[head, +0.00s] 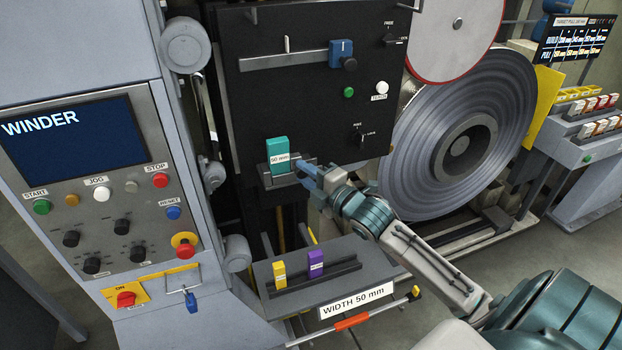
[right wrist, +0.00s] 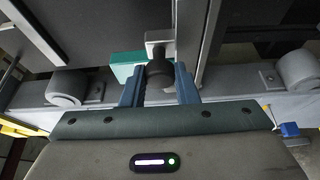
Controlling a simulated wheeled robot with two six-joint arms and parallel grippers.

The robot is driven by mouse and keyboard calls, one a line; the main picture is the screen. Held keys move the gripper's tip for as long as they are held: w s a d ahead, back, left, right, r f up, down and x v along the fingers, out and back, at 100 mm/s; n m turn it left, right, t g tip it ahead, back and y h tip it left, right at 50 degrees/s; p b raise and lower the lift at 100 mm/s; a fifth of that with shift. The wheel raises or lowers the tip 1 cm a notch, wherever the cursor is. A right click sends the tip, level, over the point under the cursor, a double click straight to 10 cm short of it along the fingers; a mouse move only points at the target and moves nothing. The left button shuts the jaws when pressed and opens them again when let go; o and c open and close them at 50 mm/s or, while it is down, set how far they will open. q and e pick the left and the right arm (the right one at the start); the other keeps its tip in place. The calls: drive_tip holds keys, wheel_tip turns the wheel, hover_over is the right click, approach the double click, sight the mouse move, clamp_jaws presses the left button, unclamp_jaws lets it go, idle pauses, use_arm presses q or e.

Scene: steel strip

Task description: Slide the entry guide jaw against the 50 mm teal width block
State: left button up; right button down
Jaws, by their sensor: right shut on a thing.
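The teal 50 mm width block (head: 279,150) stands upright on a small dark ledge (head: 281,180) on the front of the black panel. My right gripper (head: 308,176) is at the right end of this ledge, just right of the block. In the right wrist view, my right gripper (right wrist: 160,84) is shut on a black knob (right wrist: 159,73). Behind the knob is a pale metal piece (right wrist: 160,40), seemingly the guide jaw. The teal block (right wrist: 126,65) shows close to its left; I cannot tell whether they touch. In the head view my gripper hides the jaw. My left gripper is out of view.
A blue slider (head: 341,50) with a black knob sits on a rail higher on the panel. Below, a tray labelled WIDTH 50 mm (head: 335,292) holds a yellow block (head: 279,274) and a purple block (head: 316,262). A large steel coil (head: 410,155) stands right of the panel.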

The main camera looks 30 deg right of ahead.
drive_tip(key=c, duration=1.3)
unclamp_jaws()
drive_tip(key=shift+c, duration=0.2)
drive_tip(key=shift+o, duration=1.1)
drive_tip(key=shift+a, duration=0.15)
